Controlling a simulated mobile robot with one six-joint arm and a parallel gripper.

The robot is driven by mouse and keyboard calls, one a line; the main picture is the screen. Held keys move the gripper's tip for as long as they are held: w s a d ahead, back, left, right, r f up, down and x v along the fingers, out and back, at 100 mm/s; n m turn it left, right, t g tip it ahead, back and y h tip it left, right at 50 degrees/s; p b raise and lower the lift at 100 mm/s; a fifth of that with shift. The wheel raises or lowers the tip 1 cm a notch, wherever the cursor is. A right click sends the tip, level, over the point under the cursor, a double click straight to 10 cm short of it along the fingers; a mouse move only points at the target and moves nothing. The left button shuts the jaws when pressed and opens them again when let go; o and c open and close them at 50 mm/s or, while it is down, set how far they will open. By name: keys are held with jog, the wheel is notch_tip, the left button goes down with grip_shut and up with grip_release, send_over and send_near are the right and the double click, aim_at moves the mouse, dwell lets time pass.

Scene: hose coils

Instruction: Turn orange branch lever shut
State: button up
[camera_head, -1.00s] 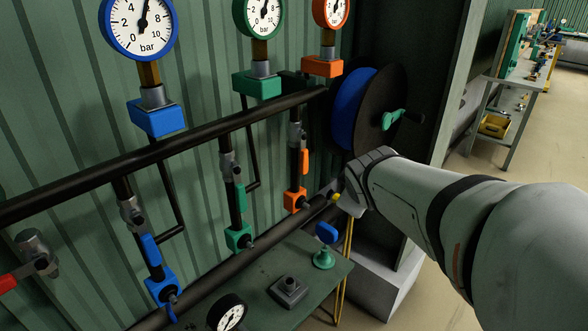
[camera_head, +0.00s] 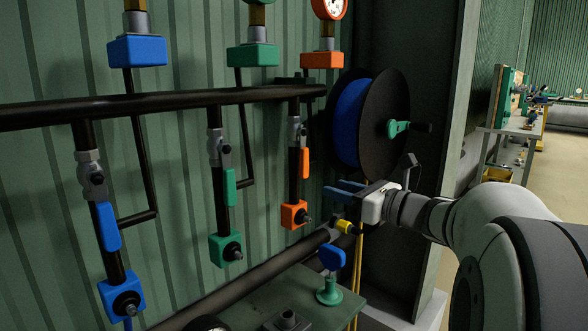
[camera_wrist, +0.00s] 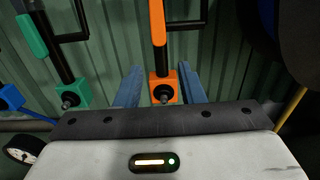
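The orange branch lever (camera_head: 305,163) hangs straight down beside its vertical black pipe, roughly in line with it. An orange block (camera_head: 294,214) sits at the pipe's lower end. My gripper (camera_head: 338,189) is right of the orange branch, its blue fingers pointing left towards the wall. In the wrist view, the fingers of my gripper (camera_wrist: 160,68) are spread apart and empty. The orange block (camera_wrist: 165,90) appears between them, and the lower part of the orange lever (camera_wrist: 157,22) shows above. The gripper appears apart from the lever.
Left stand a green lever (camera_head: 230,187) and a blue lever (camera_head: 108,227) on similar branches. A black hose reel (camera_head: 385,95) with a green crank is above my gripper. A green bench (camera_head: 270,298) with a blue-and-green valve (camera_head: 330,270) lies below.

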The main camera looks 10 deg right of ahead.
aim_at(304, 154)
jog(key=p+x, duration=0.3)
jog(key=x, duration=0.5)
jog(key=shift+p, duration=0.35)
jog(key=shift+w+a+b, duration=0.1)
jog(key=shift+a+b, duration=0.1)
jog(key=shift+b, duration=0.4)
